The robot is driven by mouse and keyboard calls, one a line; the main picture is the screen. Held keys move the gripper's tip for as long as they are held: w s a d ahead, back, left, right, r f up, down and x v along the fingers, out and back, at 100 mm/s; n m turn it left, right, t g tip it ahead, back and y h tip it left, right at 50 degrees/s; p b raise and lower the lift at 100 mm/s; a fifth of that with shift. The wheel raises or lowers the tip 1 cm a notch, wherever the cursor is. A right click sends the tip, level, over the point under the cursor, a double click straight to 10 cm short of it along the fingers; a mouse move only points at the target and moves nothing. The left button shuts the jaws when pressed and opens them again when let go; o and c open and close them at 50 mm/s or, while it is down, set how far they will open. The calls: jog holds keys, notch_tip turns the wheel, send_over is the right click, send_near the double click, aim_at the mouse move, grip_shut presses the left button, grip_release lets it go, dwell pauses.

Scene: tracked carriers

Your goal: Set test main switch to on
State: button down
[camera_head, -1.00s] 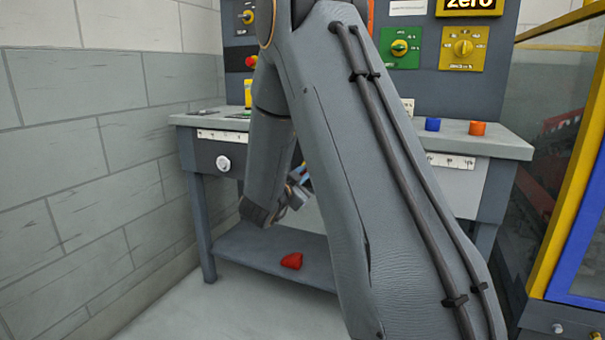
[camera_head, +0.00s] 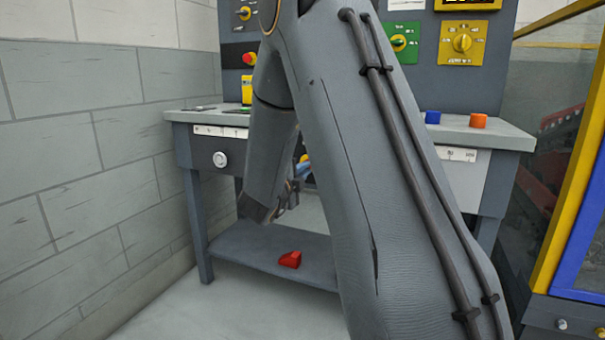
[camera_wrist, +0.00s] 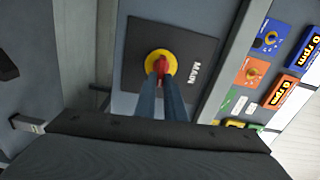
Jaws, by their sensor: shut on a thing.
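The main switch shows in the wrist view as a red handle (camera_wrist: 163,66) on a yellow round collar (camera_wrist: 150,58). It sits on a dark plate (camera_wrist: 135,72) lettered MAIN, which appears sideways. My gripper (camera_wrist: 163,84) has its two blue-grey fingers close together with the red handle between their tips. It is shut on the handle, which points roughly along the fingers in the picture. On/off marks cannot be read. In the head view my arm hides the switch and most of my gripper.
A grey bench (camera_head: 187,115) bears a blue block (camera_head: 432,117) and an orange block (camera_head: 478,120). A red object (camera_head: 290,259) lies on its lower shelf (camera_head: 255,247). Dials including a yellow one (camera_head: 462,43) are on the panel behind. A yellow-framed enclosure (camera_head: 570,170) stands at right, a wall at left.

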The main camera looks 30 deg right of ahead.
jog(key=shift+s+d+f+m, duration=0.1)
jog(key=shift+s+d+m, duration=0.05)
jog(key=shift+m, duration=0.25)
jog(key=c, duration=1.8)
grip_release()
jog(key=shift+d, duration=0.1)
jog(key=shift+c, duration=0.2)
jog(key=shift+a, duration=0.2)
jog(key=p+v, duration=0.1)
jog(key=v, duration=0.6)
jog(key=shift+s+a+p, duration=0.2)
jog(key=shift+a+p, duration=0.1)
jog(key=shift+p, duration=0.05)
jog(key=shift+w+a, duration=0.1)
